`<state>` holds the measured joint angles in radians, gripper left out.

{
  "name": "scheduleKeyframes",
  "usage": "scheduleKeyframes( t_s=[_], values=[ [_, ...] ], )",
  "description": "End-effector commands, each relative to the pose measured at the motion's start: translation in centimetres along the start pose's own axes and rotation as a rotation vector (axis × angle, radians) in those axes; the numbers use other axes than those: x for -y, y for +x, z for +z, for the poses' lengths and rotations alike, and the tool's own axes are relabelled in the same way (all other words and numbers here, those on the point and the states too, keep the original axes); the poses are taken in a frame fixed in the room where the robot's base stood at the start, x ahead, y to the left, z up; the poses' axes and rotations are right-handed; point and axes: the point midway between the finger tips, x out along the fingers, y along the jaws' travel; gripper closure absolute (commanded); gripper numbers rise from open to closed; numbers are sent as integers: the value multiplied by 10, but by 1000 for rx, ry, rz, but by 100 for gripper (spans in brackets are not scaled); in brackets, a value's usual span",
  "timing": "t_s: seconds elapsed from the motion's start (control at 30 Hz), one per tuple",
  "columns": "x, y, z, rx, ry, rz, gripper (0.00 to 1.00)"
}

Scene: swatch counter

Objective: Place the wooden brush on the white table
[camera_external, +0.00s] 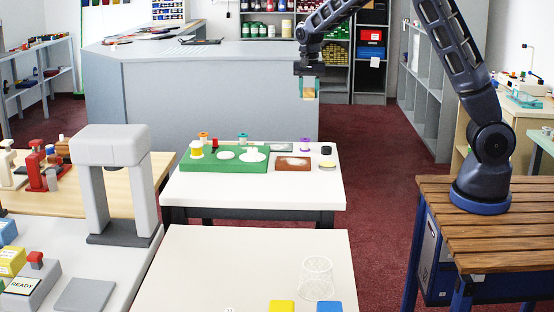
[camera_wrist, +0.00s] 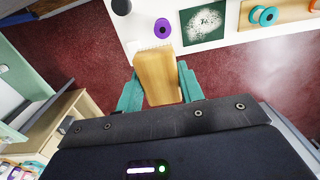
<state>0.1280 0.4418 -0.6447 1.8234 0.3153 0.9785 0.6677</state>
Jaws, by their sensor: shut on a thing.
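My gripper (camera_external: 309,84) is raised in the air, above and behind the far white table's right part in the external view. Its teal fingers are shut on the wooden brush (camera_external: 309,94), which hangs below them. In the wrist view my gripper (camera_wrist: 159,72) grips the tan brush (camera_wrist: 160,90) from both sides, with pale bristles at its far end. The far white table (camera_external: 260,193) holds a green mat and small items; its edge shows in the wrist view (camera_wrist: 135,35). A nearer white table (camera_external: 220,268) stands in front, mostly bare.
On the far table are a green mat (camera_external: 200,165), a brown pad (camera_external: 293,163), a purple spool (camera_external: 306,146) and a dark puck (camera_external: 326,150). The near table holds a white mesh cup (camera_external: 317,279), a yellow block (camera_external: 282,306) and a blue block (camera_external: 329,306).

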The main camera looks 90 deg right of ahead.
Motion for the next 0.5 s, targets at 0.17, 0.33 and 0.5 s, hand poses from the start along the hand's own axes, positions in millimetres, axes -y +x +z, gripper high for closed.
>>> scheduleKeyframes(
  t_s=[0.17, 0.33, 0.5],
  values=[
    [1, -32, 0, 0, -1, -2, 89],
    [0, -47, 0, 1, -1, 0, 89],
    [0, -52, 0, 1, -1, 0, 89]
  ],
)
